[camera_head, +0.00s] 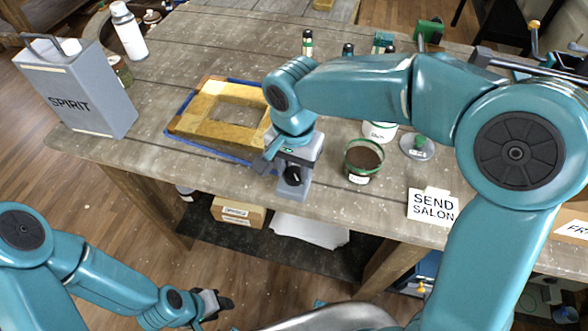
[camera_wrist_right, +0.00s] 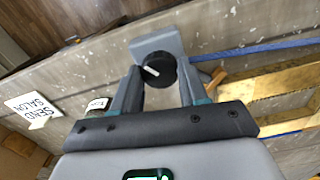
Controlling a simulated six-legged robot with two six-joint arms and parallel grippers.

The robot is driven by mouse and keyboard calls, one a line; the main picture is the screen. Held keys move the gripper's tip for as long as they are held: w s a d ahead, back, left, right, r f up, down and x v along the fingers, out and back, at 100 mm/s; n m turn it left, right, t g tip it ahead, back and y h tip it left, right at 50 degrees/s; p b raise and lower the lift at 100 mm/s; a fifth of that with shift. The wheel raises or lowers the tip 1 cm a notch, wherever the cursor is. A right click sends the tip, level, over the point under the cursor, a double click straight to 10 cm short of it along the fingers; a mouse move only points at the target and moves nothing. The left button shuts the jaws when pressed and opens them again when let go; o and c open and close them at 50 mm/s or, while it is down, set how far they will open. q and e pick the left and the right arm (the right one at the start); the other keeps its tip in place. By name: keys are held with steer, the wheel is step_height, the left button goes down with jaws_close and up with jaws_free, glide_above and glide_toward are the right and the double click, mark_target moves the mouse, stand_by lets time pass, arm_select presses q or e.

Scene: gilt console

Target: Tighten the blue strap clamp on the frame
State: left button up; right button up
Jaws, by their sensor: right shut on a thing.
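A wooden frame (camera_head: 190,121) lies flat on the workbench, with a blue strap (camera_head: 196,146) around its outer edge. At its near right corner is the grey clamp body (camera_head: 291,191) with a black knob (camera_head: 293,174). My right gripper (camera_head: 288,163) is at the clamp, shut on the knob. In the right wrist view the knob (camera_wrist_right: 157,69), with a white pointer mark, sits between the two fingers, and the grey clamp body (camera_wrist_right: 152,43) is beyond it. My left gripper (camera_head: 212,304) is low in front of the bench, away from the frame; its jaw opening is unclear.
A grey SPIRIT can (camera_head: 82,88) and a white spray can (camera_head: 128,32) stand at the left. A dark-filled pot (camera_head: 364,158) stands right of the clamp, near a SEND SALON card (camera_head: 432,206). Boxes (camera_head: 238,211) sit on the shelf below. The bench's left front is clear.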

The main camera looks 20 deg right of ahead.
mark_target(294, 173)
steer(key=shift+w+r+m, duration=0.1)
steer(key=shift+m, duration=0.4)
steer(key=shift+r, duration=0.1)
steer(key=o, duration=1.1)
steer(key=shift+c, duration=0.2)
step_height(294, 173, up, 16)
steer(key=p, duration=0.1)
steer(key=shift+r, duration=0.1)
